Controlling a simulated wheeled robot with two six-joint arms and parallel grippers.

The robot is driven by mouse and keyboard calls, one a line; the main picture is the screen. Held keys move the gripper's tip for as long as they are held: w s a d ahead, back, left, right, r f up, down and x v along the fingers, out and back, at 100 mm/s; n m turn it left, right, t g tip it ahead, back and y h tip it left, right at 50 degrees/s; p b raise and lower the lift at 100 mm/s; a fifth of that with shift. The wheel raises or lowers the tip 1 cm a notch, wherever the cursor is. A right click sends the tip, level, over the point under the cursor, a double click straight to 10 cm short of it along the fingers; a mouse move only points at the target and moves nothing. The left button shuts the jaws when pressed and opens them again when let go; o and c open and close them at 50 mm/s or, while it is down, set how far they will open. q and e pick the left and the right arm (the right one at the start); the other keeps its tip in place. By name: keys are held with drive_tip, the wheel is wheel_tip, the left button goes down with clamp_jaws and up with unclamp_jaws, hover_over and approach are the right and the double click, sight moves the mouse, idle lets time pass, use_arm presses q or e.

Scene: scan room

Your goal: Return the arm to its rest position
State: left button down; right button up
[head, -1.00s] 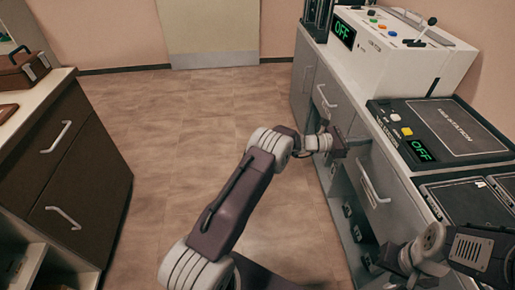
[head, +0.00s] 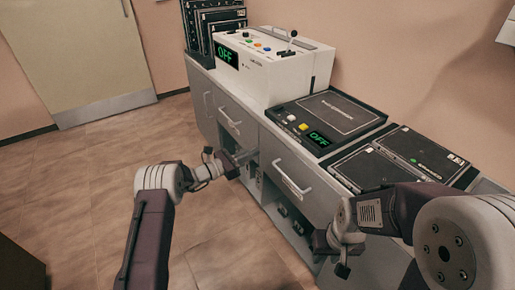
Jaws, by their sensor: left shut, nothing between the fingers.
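My left arm comes in from the lower left over the floor. Its gripper (head: 236,162) is shut and empty, in front of the grey cabinet (head: 322,197), between two drawer handles. Whether it touches the cabinet front I cannot tell. My right arm comes in from the lower right in front of the counter. Its gripper (head: 335,254) hangs low by the cabinet's front, seen from above, and its fingers are too unclear to tell open from shut.
On the counter stand a white machine (head: 270,68) and a black station (head: 338,112), both reading OFF, and flat dark cases (head: 405,150). Drawer handles (head: 292,181) jut from the cabinet front. Open floor (head: 95,190) lies left, with a door (head: 75,55) behind.

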use_arm(q)
drive_tip(key=v, duration=0.4)
drive_tip(key=shift+s+a+f+p, duration=0.2)
drive_tip(key=shift+a+p, duration=0.1)
drive_tip(key=shift+p, duration=0.05)
